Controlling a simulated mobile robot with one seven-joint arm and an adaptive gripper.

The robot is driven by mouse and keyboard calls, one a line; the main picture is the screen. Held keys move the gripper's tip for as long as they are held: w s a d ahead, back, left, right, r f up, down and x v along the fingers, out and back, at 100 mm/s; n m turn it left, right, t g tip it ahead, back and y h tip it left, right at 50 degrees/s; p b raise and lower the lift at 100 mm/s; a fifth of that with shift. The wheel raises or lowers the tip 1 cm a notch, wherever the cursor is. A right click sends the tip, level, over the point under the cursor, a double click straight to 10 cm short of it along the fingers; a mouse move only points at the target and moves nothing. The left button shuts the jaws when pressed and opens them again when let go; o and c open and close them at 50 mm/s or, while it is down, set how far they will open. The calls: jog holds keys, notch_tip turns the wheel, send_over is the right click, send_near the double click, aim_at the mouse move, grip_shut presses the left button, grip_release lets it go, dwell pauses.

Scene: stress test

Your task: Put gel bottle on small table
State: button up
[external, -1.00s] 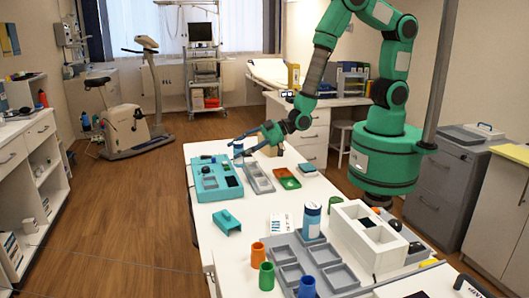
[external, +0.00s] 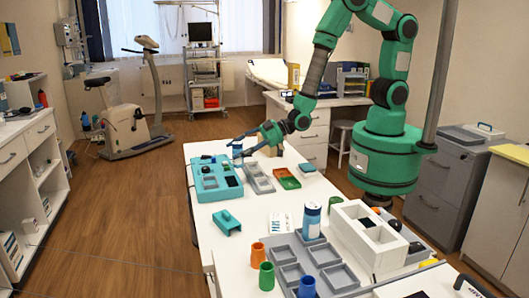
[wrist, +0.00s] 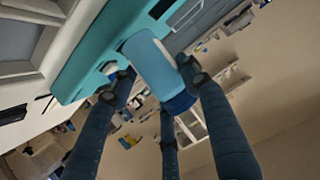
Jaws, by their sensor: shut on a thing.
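My gripper (external: 243,142) is at the far end of the long white table, above the teal tray with slots. In the wrist view its fingers (wrist: 160,100) are closed around a light-blue bottle with a darker blue cap (wrist: 154,62), which I take to be the gel bottle. The bottle is tilted in that view, with the teal tray behind it. In the external view the bottle (external: 237,150) is small and partly hidden by the fingers. I cannot tell which surface is the small table.
The white table (external: 240,245) carries the teal tray (external: 205,183), grey trays (external: 258,178), an orange-green tray (external: 286,178), a teal block (external: 227,222), a blue-and-white canister (external: 311,220), a white box (external: 362,235) and coloured cups (external: 266,276). Wooden floor is clear at left.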

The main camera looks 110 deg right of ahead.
jog(key=shift+s+a, duration=0.3)
jog(key=shift+a, duration=0.05)
jog(key=shift+n+y, duration=0.4)
jog(key=shift+y, duration=0.2)
jog(key=s+a, duration=0.3)
jog(key=s+a+f, duration=0.1)
jog(key=s+a, duration=0.2)
jog(key=s, duration=0.1)
jog(key=s+a, duration=0.3)
jog(key=s, duration=0.1)
jog(key=shift+s+f, duration=0.15)
jog(key=shift+s, duration=0.05)
jog(key=shift+c, duration=0.2)
jog(key=shift+o, duration=0.2)
jog(key=s+a+n, duration=0.1)
jog(key=s+a, duration=0.2)
jog(key=s, duration=1)
jog(key=shift+a+y, duration=0.25)
jog(key=shift+y, duration=0.15)
jog(key=shift+s, duration=0.5)
jog(key=shift+w, duration=0.1)
